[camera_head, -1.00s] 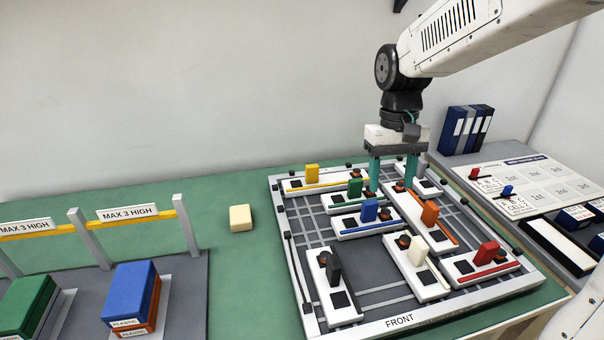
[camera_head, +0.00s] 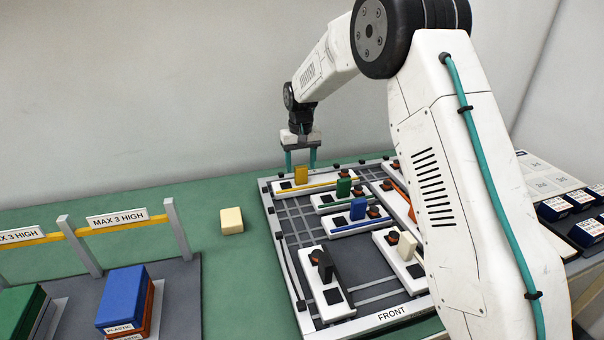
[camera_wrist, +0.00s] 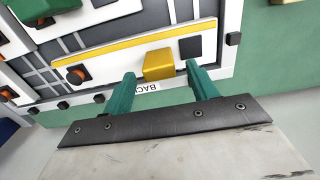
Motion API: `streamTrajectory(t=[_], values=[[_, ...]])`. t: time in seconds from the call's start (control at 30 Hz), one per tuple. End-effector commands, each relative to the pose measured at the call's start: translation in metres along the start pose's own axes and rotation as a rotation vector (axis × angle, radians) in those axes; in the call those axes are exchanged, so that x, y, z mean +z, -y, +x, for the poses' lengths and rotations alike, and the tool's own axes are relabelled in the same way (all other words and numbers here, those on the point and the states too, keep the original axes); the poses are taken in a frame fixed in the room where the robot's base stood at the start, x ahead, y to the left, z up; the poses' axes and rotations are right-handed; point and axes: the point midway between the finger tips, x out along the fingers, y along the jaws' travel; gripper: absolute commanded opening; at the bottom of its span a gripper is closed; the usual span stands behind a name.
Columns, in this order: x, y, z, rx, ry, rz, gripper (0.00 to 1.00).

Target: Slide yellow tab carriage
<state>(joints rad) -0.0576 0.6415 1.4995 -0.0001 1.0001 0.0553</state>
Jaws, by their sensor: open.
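The yellow tab (camera_head: 301,175) stands upright on a white carriage (camera_head: 335,184) with a yellow stripe, at the back left of the framed board. The wrist view shows the same yellow tab (camera_wrist: 158,66) and the carriage's yellow stripe (camera_wrist: 125,47). My gripper (camera_head: 301,162) has its teal fingers pointing down at the back of the board, just behind the yellow tab. In the wrist view, my gripper (camera_wrist: 158,80) is open, with its fingertips apart on either side of the tab. I cannot tell whether either finger touches it.
Green (camera_head: 343,187), blue (camera_head: 357,208), white (camera_head: 407,245) and black (camera_head: 322,265) tabs stand on nearby carriages. A cream block (camera_head: 231,221) lies left of the board. A blue box (camera_head: 126,298) is on a stack at the front left. My arm hides the board's right side.

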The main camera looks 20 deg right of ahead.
Motion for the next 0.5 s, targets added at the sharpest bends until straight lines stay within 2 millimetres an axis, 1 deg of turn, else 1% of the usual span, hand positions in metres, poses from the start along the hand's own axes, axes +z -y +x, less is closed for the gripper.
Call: streamTrajectory(t=[0.03, 0.1, 0.2, 0.33, 0.5], values=[[0.001, 0.0, 0.009, 0.0, 0.003, 0.0, 0.58], [0.001, -0.001, 0.02, 0.0, 0.002, 0.001, 0.58], [0.001, -0.001, 0.031, 0.0, 0.002, 0.001, 0.58], [0.001, -0.001, 0.04, 0.0, 0.001, 0.001, 0.58], [0.001, -0.002, 0.042, 0.0, 0.001, 0.002, 0.58]])
